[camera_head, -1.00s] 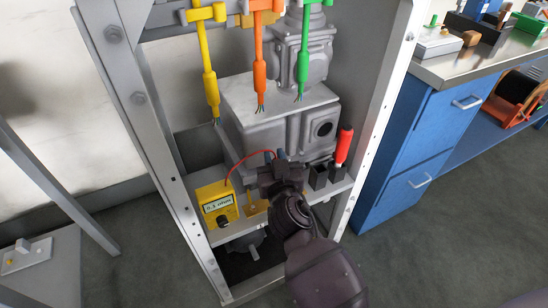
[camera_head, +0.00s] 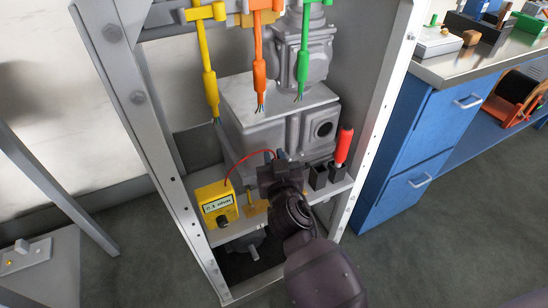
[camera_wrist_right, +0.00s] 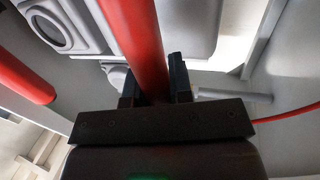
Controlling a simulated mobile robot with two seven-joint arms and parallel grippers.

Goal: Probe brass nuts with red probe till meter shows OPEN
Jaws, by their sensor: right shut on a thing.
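My right gripper (camera_head: 275,157) is in front of the grey cast housing, its fingers pointing away from me. In the right wrist view its fingers (camera_wrist_right: 155,88) are shut on a red probe (camera_wrist_right: 137,40). In the head view my own gripper hides that probe. A red wire (camera_head: 250,155) runs from the gripper to the yellow meter (camera_head: 216,203) on the shelf. The meter's small display appears to read a low ohm value. A brass-coloured part (camera_head: 256,208) shows on the shelf beside the meter, partly behind my arm. I cannot make out separate brass nuts or the probe's tip contact.
A second red handle (camera_head: 343,146) stands in a black holder (camera_head: 337,173) right of my gripper. Yellow (camera_head: 208,80), orange (camera_head: 259,75) and green (camera_head: 303,70) cables hang above the housing (camera_head: 265,120). Metal frame posts (camera_head: 383,110) bound both sides.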

